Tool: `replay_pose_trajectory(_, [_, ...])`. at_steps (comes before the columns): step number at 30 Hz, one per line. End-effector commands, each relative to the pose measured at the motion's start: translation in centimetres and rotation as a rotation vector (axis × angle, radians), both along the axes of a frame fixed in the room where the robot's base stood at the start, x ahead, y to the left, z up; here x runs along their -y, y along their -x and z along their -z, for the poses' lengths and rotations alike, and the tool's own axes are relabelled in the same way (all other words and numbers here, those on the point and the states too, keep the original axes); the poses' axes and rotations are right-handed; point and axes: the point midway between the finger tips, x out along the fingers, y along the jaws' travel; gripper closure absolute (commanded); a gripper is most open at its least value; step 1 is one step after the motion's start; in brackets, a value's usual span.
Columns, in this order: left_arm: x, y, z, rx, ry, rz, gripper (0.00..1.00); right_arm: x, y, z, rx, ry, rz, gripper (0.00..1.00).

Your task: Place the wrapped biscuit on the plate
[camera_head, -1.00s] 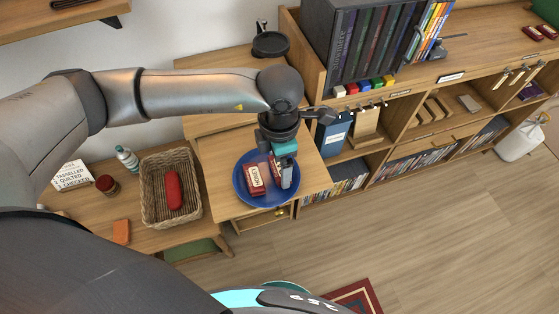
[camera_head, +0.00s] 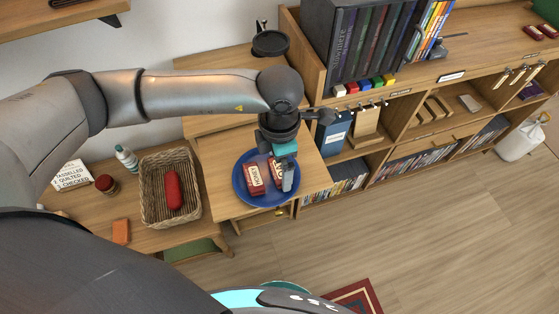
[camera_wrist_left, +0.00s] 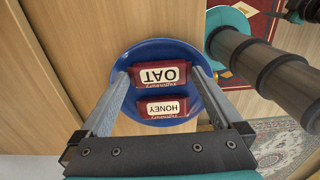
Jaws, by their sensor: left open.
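A red wrapped biscuit labelled OAT (camera_wrist_left: 160,75) lies label up on the blue plate (camera_wrist_left: 143,49), beside a red wrapped biscuit labelled HONEY (camera_wrist_left: 162,108). In the head view the OAT biscuit (camera_head: 277,172) is partly hidden by my left gripper (camera_head: 287,180), and the HONEY biscuit (camera_head: 255,179) lies to its left on the plate (camera_head: 265,201). In the left wrist view my left gripper (camera_wrist_left: 162,72) is open, with a finger at each end of the OAT biscuit. My right gripper does not clearly show.
The plate stands on a small wooden cabinet (camera_head: 223,170). Left of it are a wicker basket (camera_head: 155,208) holding a red object, a red-brown jar (camera_head: 105,183) and a bottle (camera_head: 126,157). A shelf unit (camera_head: 400,110) with books and cases stands at the right.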

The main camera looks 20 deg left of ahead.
Motion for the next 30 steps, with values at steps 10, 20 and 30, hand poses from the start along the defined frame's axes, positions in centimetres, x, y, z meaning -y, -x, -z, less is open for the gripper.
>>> replay_pose_trajectory(10, [0.0,-0.1,-7.0,0.006,0.001,0.002,0.00,0.0,0.0,-0.3,-0.001,0.000,0.000,0.49])
replay_pose_trajectory(20, [0.0,-0.1,-11.9,0.003,0.001,-0.001,0.00,0.0,0.0,-0.2,0.000,0.000,0.000,0.49])
replay_pose_trajectory(30, [0.0,0.0,-12.4,0.001,-0.001,0.000,0.00,0.0,0.0,-0.2,0.001,0.000,-0.001,0.49])
